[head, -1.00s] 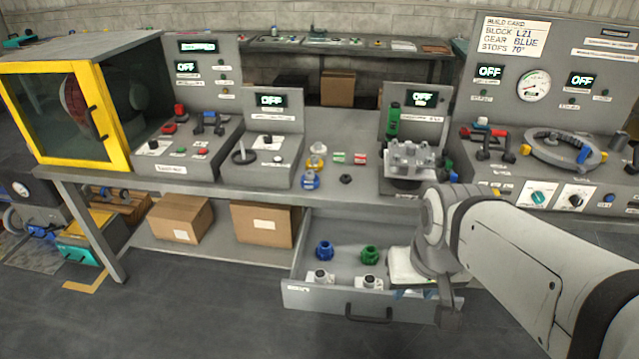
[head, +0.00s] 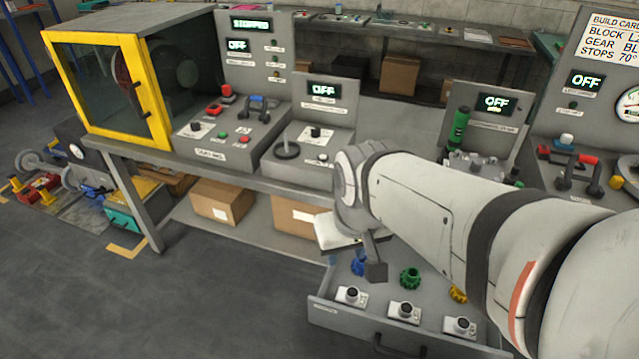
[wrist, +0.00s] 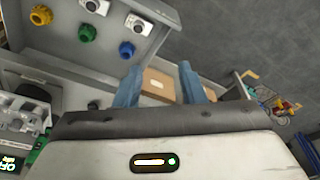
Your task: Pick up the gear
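A blue gear (head: 358,265) lies in the open drawer (head: 325,309), partly hidden by my arm in the head view. A green gear (head: 410,278) and a yellow gear (head: 458,293) lie to its right. The wrist view shows the blue gear (wrist: 126,48), green gear (wrist: 86,32) and yellow gear (wrist: 41,15) in a row. My gripper (wrist: 160,66) is open and empty, its two blue fingers apart. In the wrist picture, the blue gear appears just above and left of the left finger, with no visible contact. A build card (head: 612,40) reads gear blue.
Several pale blocks with round tops (head: 404,312) sit along the drawer's front. Cardboard boxes (head: 222,201) stand on the low shelf left of the drawer. The workbench (head: 245,170) with its control panels is above. The floor (head: 200,300) in front is clear.

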